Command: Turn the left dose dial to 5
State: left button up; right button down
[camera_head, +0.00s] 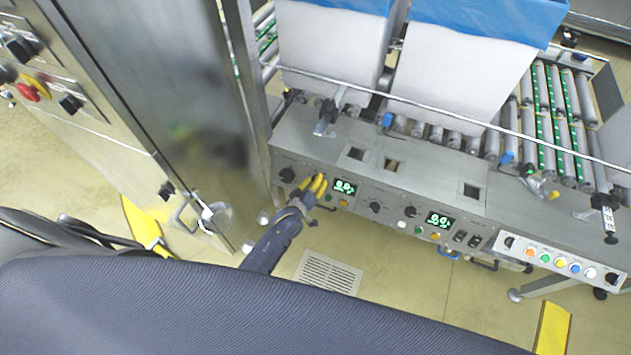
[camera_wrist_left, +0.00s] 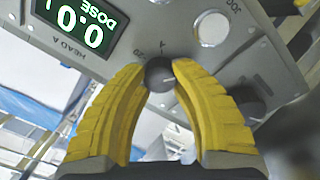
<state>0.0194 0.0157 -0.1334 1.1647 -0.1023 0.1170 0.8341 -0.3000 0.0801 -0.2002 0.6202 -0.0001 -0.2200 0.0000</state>
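The left dose dial (camera_wrist_left: 160,76) is a small dark round knob on the grey panel. In the left wrist view it sits between the yellow fingertips of my left gripper (camera_wrist_left: 161,68), which appear to touch its two sides. In the head view my left gripper (camera_head: 318,184) is at the front panel and hides the dial, just left of the left display (camera_head: 344,187). That display shows upside down and partly cut off in the left wrist view (camera_wrist_left: 78,20), with DOSE and zeros in green. My right gripper is not in view.
Another dark knob (camera_head: 287,174) is left of my gripper, and a further knob (camera_head: 376,207) is right of the display. A second green display (camera_head: 440,220) lies farther right. A steel cabinet (camera_head: 160,90) stands at the left. White boxes (camera_head: 450,80) with blue liners are behind.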

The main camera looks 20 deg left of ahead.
pick_arm(q)
grip_shut()
jog(key=shift+m, duration=0.4)
jog(key=m, duration=0.4)
jog(key=shift+w+a+r+m, duration=0.1)
jog(key=shift+m, duration=0.3)
jog(key=m, duration=0.6)
jog(key=shift+r, duration=0.1)
jog(key=shift+w+m, duration=0.1)
jog(key=shift+m, duration=0.3)
jog(key=shift+o, duration=1.4)
grip_release()
jog(key=shift+r, duration=0.1)
jog(key=o, duration=0.5)
jog(key=shift+f, duration=0.2)
jog(key=shift+o, duration=0.2)
jog(key=shift+s, duration=0.2)
